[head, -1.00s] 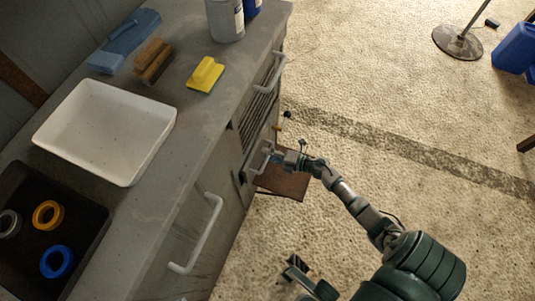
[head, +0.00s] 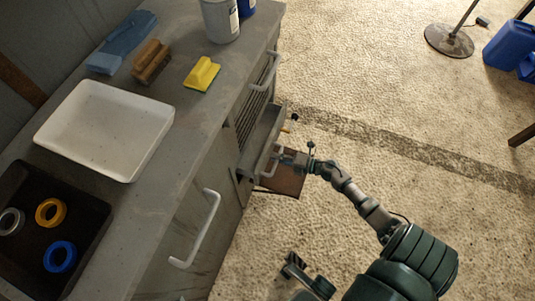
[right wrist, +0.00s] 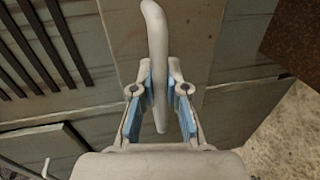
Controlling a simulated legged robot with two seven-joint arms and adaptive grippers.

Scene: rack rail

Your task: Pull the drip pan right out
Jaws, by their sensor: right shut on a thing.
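The drip pan (head: 262,131) is a long grey tray below the slatted vent in the cabinet's front. It stands partly out of the cabinet, and its inside shows from above. Its pale bar handle (right wrist: 156,35) runs between the blue-padded fingers of my right gripper (right wrist: 160,95) in the right wrist view. My right gripper (head: 284,158) is shut on this handle, at the pan's outer side in the head view. The pan's back end is hidden in the cabinet.
A rusty brown panel (head: 284,184) sticks out low beside the pan. A white handle (head: 207,228) and another (head: 266,72) project from the cabinet front. The counter holds a white tray (head: 66,101) and a yellow scrubber (head: 202,73). Open floor lies to the right.

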